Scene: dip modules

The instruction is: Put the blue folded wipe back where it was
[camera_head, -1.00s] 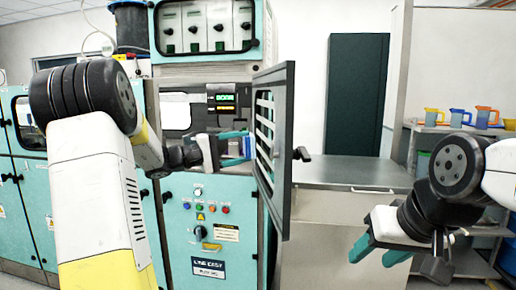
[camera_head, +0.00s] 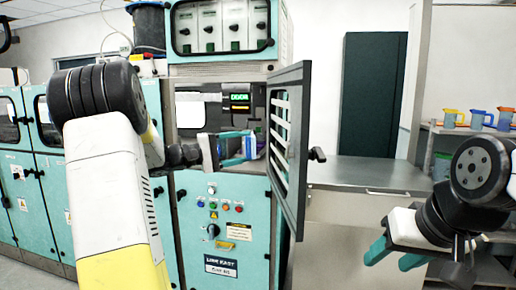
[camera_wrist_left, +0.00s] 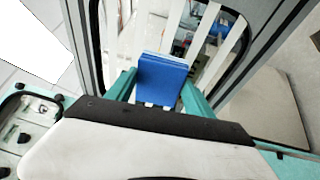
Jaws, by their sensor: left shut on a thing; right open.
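The blue folded wipe (camera_wrist_left: 162,80) is held between the teal fingers of my left gripper (camera_wrist_left: 158,92) in the left wrist view. In the head view the wipe (camera_head: 250,146) shows as a small blue patch at the fingertips of my left gripper (camera_head: 240,146). It is in front of the machine's opening, beside the open slatted door (camera_head: 288,145). My right gripper (camera_head: 393,255) is open and empty at the lower right, low in front of the metal bench. Where the wipe lay before cannot be told from these frames.
The slatted door stands swung out close to the right of my left gripper, its handle (camera_head: 317,155) sticking out. A metal bench (camera_head: 368,176) with a clear top is to the right. A shelf (camera_head: 470,130) holds several coloured jugs at the far right.

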